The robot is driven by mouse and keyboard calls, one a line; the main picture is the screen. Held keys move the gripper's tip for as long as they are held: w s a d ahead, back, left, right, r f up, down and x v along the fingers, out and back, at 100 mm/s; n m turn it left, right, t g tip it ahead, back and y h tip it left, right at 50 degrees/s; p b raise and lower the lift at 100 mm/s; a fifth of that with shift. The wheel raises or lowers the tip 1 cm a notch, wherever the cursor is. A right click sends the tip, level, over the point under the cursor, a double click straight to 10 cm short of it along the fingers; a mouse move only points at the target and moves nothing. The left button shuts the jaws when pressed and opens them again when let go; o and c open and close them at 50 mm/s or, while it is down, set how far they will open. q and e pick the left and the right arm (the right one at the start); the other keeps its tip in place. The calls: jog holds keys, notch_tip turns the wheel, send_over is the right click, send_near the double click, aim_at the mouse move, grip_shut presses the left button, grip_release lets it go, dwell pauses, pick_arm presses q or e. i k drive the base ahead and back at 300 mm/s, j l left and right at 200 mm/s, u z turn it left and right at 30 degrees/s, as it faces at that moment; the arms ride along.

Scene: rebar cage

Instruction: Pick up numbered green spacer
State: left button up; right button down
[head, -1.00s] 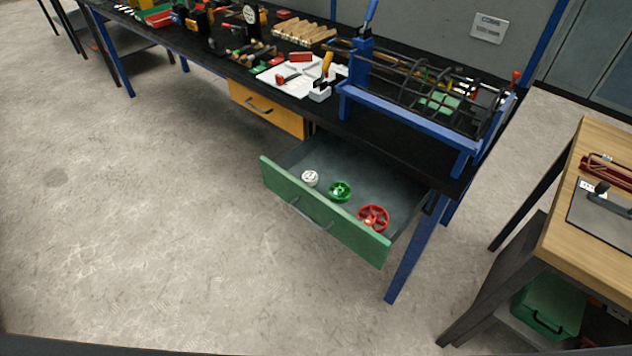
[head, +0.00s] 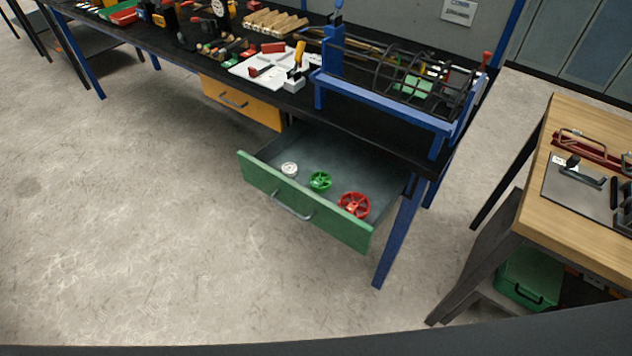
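A green wheel-shaped spacer (head: 320,181) lies in the open drawer (head: 300,205) under the black workbench. A smaller white spacer (head: 289,170) lies to its left and a larger red spacer (head: 354,205) to its right, all apart from each other. Any number on the green spacer is too small to read. Neither of my grippers shows in the head view.
A rebar cage (head: 415,75) sits in a blue frame on the black workbench (head: 360,120). A closed orange drawer (head: 240,102) is left of the open one. A wooden table (head: 530,215) stands at right. The floor (head: 150,220) in front is clear.

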aim_at(320, 180)
jog(key=l+z, duration=0.1)
jog(key=l, duration=1.8)
